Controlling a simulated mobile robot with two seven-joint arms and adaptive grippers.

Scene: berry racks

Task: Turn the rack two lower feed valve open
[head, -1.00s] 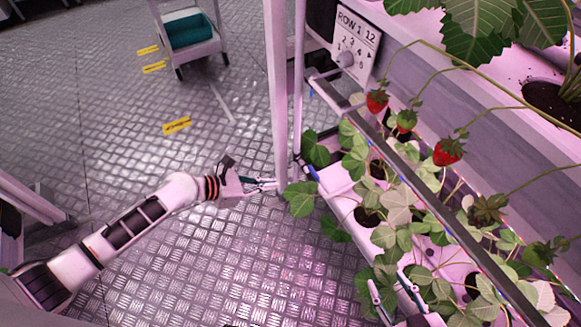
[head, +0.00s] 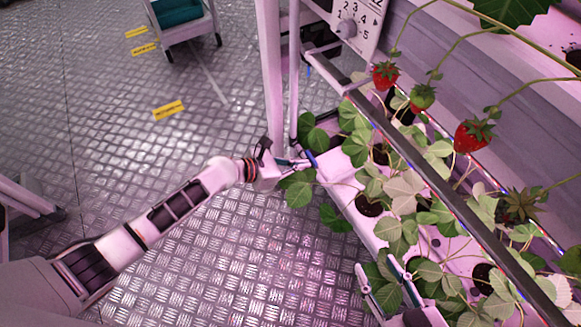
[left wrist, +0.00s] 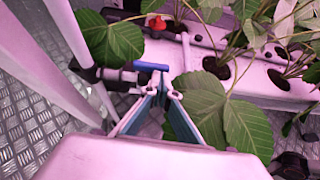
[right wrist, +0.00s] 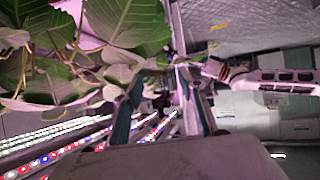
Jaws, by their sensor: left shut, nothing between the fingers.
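The lower feed valve shows in the left wrist view as a dark body (left wrist: 116,76) with a blue lever handle (left wrist: 151,66), at the end of the pale planter channel. The handle lies roughly sideways in that view. It also shows in the head view as a small blue bar (head: 312,158), partly hidden by leaves. My left gripper (head: 302,163) is shut and empty, its fingertips (left wrist: 163,76) right at the handle's right end; I cannot tell whether they touch. My right gripper (right wrist: 160,75) is open and empty among strawberry leaves, partly showing at the head view's bottom edge.
A planter channel (head: 337,182) with leafy strawberry plants runs down the right. A pale rack post (head: 272,80) stands beside the valve. A numbered sign (head: 352,22) hangs above. A cart (head: 184,30) stands far off; the floor at left is mostly free.

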